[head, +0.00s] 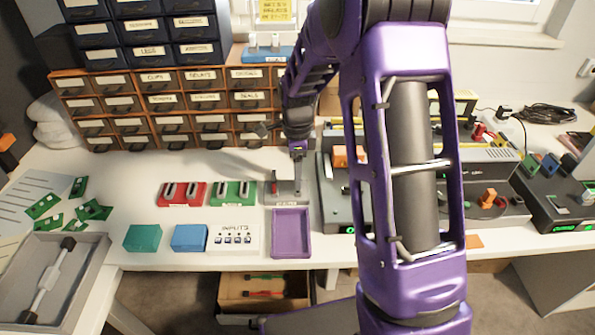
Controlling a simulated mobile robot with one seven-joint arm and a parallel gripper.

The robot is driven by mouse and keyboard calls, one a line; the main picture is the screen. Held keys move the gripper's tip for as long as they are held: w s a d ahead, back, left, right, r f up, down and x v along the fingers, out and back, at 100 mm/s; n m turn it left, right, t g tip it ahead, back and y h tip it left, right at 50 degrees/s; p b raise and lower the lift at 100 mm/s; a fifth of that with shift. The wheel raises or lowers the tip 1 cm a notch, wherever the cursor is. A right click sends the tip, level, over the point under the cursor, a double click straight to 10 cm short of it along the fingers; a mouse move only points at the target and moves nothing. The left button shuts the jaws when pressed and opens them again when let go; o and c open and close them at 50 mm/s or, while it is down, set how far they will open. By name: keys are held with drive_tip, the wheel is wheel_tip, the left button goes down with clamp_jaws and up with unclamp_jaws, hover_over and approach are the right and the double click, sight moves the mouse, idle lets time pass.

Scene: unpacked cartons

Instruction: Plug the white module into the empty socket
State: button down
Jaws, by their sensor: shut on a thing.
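My gripper (298,162) points down over the right part of a small pale grey rack (284,198) on the white table. It is shut on a small pale thing that is mostly hidden between its fingers. I cannot tell surely that this is the white module, or whether it touches the rack. A small red piece (274,187) stands at the rack's left side. The empty socket cannot be made out clearly at this size. To the left are a red rack (182,200) and a green rack (233,200), each with two grey upright pieces.
A purple tray (291,236) lies just in front of the grey rack. A white INPUTS panel (233,239), a blue box (189,238) and a teal box (142,238) line the front edge. Drawer cabinets (170,100) stand behind. Dark devices (505,200) crowd the right.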

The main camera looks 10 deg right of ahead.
drive_tip(key=shift+f+b, duration=0.3)
drive_tip(key=shift+f, duration=0.35)
idle(1.4)
unclamp_jaws()
drive_tip(key=shift+r, duration=0.1)
